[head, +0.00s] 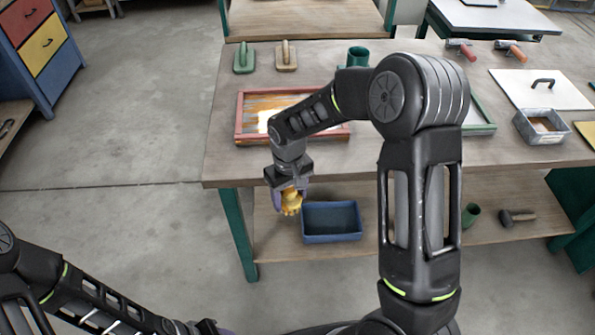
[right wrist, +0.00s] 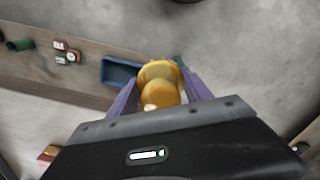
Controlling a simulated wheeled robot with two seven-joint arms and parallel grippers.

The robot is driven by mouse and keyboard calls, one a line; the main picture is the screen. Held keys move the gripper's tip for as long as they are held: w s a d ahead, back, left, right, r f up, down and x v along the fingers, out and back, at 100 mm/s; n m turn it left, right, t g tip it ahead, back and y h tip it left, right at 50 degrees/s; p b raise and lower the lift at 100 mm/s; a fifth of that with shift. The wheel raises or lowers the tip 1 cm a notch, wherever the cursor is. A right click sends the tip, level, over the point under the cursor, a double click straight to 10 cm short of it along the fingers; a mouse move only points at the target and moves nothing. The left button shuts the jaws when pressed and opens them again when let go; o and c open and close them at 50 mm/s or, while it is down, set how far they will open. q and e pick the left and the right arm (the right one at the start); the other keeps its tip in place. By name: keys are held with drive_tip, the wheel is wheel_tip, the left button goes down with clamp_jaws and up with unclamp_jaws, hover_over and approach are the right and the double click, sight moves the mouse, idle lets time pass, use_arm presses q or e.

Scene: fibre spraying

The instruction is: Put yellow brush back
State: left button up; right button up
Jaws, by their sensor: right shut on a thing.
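The yellow brush (head: 291,203) is in my right gripper (head: 289,194), in front of the table's front edge and just left of a blue bin (head: 332,238). In the right wrist view the brush (right wrist: 160,82) sits between the two purple fingers, which are shut on it. The blue bin also shows there (right wrist: 118,72), partly hidden behind the brush and a finger. In the head view the bin stands on the lower shelf and its visible inside looks empty. My left gripper (head: 212,328) is at the bottom edge, mostly cut off, so its jaws cannot be read.
The wooden table (head: 235,165) overhangs the lower shelf (head: 275,240).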

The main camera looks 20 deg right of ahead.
sight(286, 213)
drive_tip(key=shift+m, duration=0.8)
drive_tip(key=f, duration=0.1)
drive_tip(key=a+f, duration=0.1)
drive_tip(key=f, duration=0.1)
drive_tip(key=shift+s+a+f, duration=0.25)
drive_tip(key=shift+s+f, duration=0.1)
drive_tip(key=shift+s, duration=0.05)
drive_tip(key=shift+f+b, duration=0.6)
drive_tip(key=shift+b, duration=0.05)
drive_tip(key=shift+w+f+b, duration=0.1)
drive_tip(key=shift+f+b, duration=0.6)
use_arm(q)
wheel_tip(286, 213, down, 2)
drive_tip(key=shift+w+d+f, duration=0.1)
drive_tip(key=shift+f, duration=0.1)
use_arm(e)
drive_tip(key=shift+r, duration=0.1)
use_arm(q)
drive_tip(key=shift+c, duration=0.2)
